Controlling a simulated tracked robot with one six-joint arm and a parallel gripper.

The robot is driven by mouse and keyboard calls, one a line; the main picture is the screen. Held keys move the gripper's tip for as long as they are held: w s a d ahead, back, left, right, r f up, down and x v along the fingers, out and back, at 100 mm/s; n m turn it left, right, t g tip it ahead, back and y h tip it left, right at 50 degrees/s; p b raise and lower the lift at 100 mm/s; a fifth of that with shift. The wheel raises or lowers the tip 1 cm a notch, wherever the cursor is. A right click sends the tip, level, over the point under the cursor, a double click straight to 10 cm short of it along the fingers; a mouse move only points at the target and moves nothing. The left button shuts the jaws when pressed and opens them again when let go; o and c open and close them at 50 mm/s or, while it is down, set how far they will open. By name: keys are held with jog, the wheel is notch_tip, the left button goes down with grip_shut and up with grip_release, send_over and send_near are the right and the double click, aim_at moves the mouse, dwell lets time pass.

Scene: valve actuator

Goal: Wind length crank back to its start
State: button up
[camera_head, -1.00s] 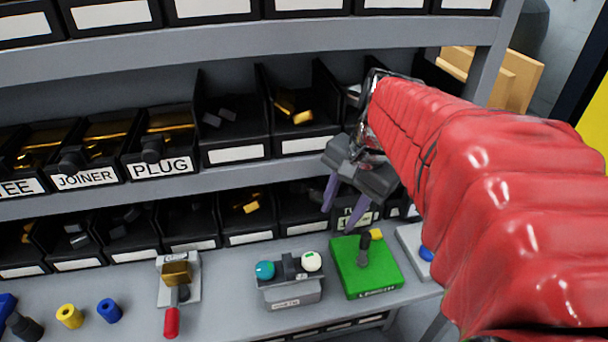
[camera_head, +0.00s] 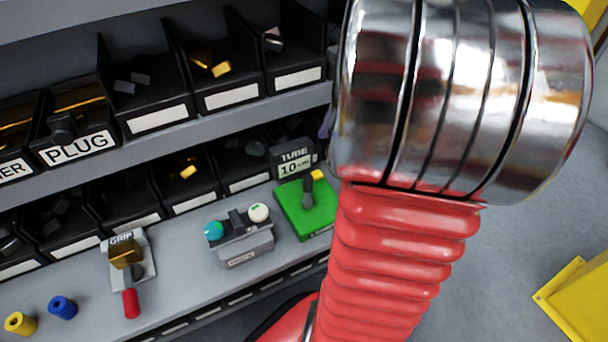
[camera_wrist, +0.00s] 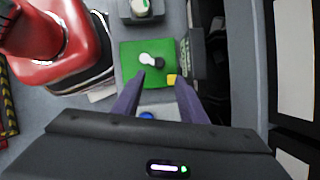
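The length crank (camera_head: 308,194) is a dark handle standing on a green base (camera_head: 322,217) with a yellow mark at its back edge. The wrist view shows the crank (camera_wrist: 152,60) on the same green base (camera_wrist: 130,75) from above. In the head view my arm hides nearly all of the gripper. A sign (camera_head: 295,162) behind the base reads TUBE 10 cm.
A grey button box (camera_head: 243,245) with teal and white buttons stands left of the green base. Further left is a red-handled GRIP lever (camera_head: 130,300). Shelves of black bins (camera_head: 145,100) rise behind. A blue button (camera_wrist: 147,115) shows partly between the fingers in the wrist view.

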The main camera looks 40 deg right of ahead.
aim_at(308, 177)
jog(key=x, duration=1.4)
jog(key=shift+s+d, duration=0.1)
jog(key=shift+c, duration=0.3)
jog(key=shift+r, duration=0.1)
grip_shut()
